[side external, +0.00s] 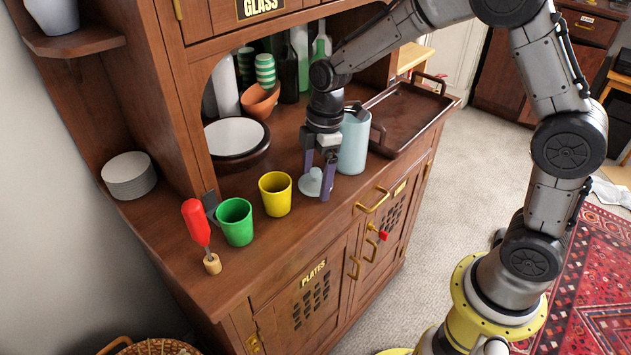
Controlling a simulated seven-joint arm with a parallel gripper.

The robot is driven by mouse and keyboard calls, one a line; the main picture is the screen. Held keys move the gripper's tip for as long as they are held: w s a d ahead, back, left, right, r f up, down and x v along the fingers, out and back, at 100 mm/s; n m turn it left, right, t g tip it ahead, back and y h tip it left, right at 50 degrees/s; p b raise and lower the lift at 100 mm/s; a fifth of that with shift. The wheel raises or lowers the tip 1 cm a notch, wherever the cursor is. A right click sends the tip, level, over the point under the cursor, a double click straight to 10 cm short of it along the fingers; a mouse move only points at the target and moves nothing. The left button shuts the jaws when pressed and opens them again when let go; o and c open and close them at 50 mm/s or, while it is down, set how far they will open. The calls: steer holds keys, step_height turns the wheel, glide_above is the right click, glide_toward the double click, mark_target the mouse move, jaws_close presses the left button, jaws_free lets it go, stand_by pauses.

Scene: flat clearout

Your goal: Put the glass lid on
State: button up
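The glass lid (311,187) is a pale blue-green disc with a small knob, low over or on the cabinet counter near its front edge. My gripper (319,179) points down at it, with its two purple fingers apart and on either side of the knob. I cannot tell whether the fingers touch the knob. A pale blue cylindrical jar (354,145) stands upright just right of my gripper, and its top is partly hidden by my wrist.
A yellow cup (275,194), a green cup (235,222) and a red-handled tool (196,222) stand left along the counter. A brown tray (408,118) lies right of the jar. Behind are a round white-topped dish (237,137), an orange bowl (260,101) and several bottles. Stacked plates (129,176) stand far left.

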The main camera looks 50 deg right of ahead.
mark_target(316, 170)
steer(key=c, duration=0.8)
steer(key=shift+r, duration=0.15)
steer(key=shift+r, duration=0.55)
step_height(316, 170, up, 2)
steer(key=shift+s+r, duration=0.1)
steer(key=shift+r, duration=0.15)
steer(key=s+d+r, duration=0.2)
steer(key=s+r, duration=0.8)
steer(key=s, duration=0.4)
steer(key=w+d+r, duration=0.2)
steer(key=w+d, duration=0.1)
steer(key=w, duration=0.1)
steer(key=w+d+r, duration=0.1)
steer(key=w+d, duration=0.1)
steer(key=w, duration=0.3)
steer(key=w+d+r, duration=0.2)
steer(key=w+d, duration=0.1)
steer(key=w, duration=0.1)
steer(key=shift+w+d+r, duration=0.15)
steer(key=shift+d+r, duration=0.15)
steer(key=shift+r, duration=0.05)
